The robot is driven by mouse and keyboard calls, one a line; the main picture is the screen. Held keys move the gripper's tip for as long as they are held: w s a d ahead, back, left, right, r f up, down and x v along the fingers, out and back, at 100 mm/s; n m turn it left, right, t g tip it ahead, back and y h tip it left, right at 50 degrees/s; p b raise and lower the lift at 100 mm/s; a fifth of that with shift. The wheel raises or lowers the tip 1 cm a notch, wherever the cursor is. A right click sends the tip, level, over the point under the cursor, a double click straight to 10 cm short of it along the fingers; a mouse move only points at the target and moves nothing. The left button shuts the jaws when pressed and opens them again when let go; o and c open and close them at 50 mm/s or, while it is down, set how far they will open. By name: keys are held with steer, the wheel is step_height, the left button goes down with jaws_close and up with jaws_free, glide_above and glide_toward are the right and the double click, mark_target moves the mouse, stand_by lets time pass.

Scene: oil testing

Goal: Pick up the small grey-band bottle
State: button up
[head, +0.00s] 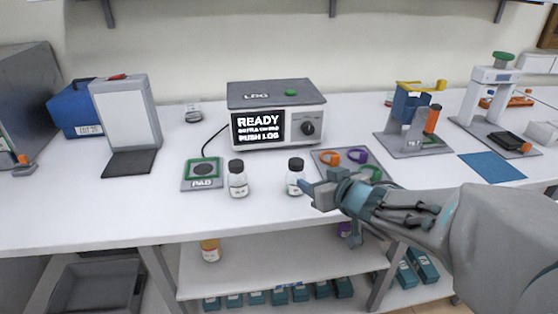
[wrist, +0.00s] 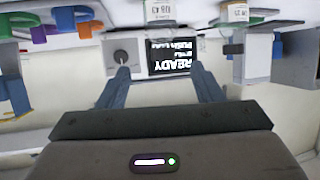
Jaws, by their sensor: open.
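Two small clear bottles with dark caps and white labels stand upright on the white table in the head view. The left bottle (head: 238,180) is beside the pad; the right bottle (head: 295,178) is close to my gripper (head: 318,190). I cannot tell which one has a grey band.
The logger box (head: 277,112) with a READY screen stands behind the bottles. The green pad (head: 203,170) is at left. A plate with coloured rings (head: 330,158) lies beside my gripper. Stands (head: 410,130) are at right. The table front left is clear.

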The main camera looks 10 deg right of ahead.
mark_target(298, 171)
steer(key=p+x, duration=0.5)
steer(key=p, duration=0.1)
steer(key=shift+w+a, duration=0.25)
steer(key=shift+w, duration=0.15)
steer(key=shift+w+a+f+p, duration=0.2)
steer(key=shift+w+p, duration=0.45)
steer(key=shift+p, duration=0.1)
steer(key=shift+w+a+f+p, duration=0.15)
steer(key=shift+w+f+p, duration=0.3)
steer(key=shift+w, duration=0.15)
steer(key=shift+r+p+x, duration=0.15)
steer(key=shift+p+x, duration=0.15)
steer(key=shift+x, duration=1)
steer(key=shift+r+p+x, duration=0.15)
steer(key=shift+p+x, duration=0.15)
steer(key=shift+x, duration=0.95)
steer(key=shift+w, duration=0.15)
steer(key=c, duration=1.1)
